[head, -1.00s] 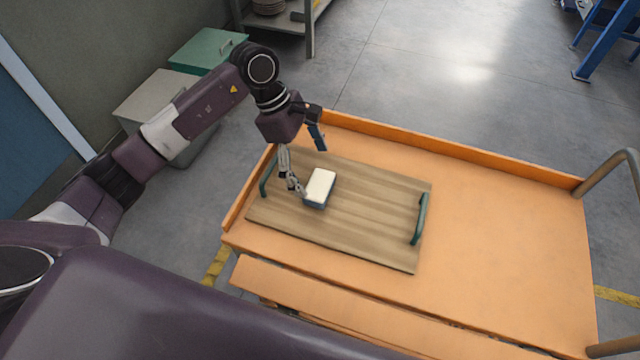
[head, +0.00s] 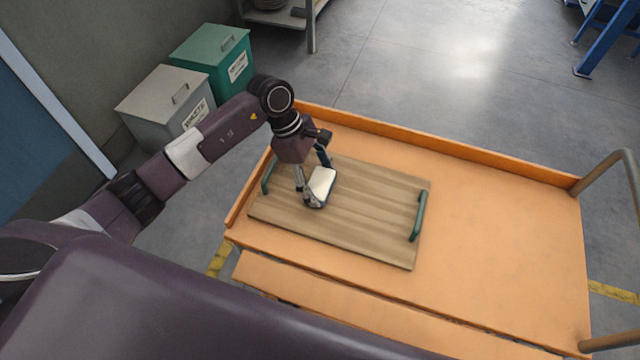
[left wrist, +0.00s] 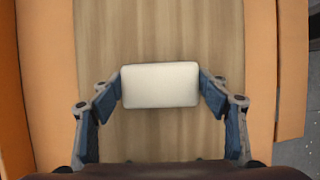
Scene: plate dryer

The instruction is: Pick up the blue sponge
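The sponge (head: 321,184) lies flat on the wooden board (head: 370,215), near its left side. Its top is white; a blue lower layer shows only thinly at its edge in the head view. In the left wrist view the sponge (left wrist: 160,85) shows only its white top. My left gripper (head: 318,180) is lowered over it, with one finger on each side. In the left wrist view the fingertips of the left gripper (left wrist: 160,88) sit right at the sponge's two short ends. They look spread; I cannot tell whether they touch it. My right gripper is not in view.
The board has green handles (head: 418,216) at both ends and lies on an orange cart (head: 500,230) with a raised rim. The cart top right of the board is clear. Grey (head: 165,105) and green (head: 215,60) bins stand on the floor behind my left arm.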

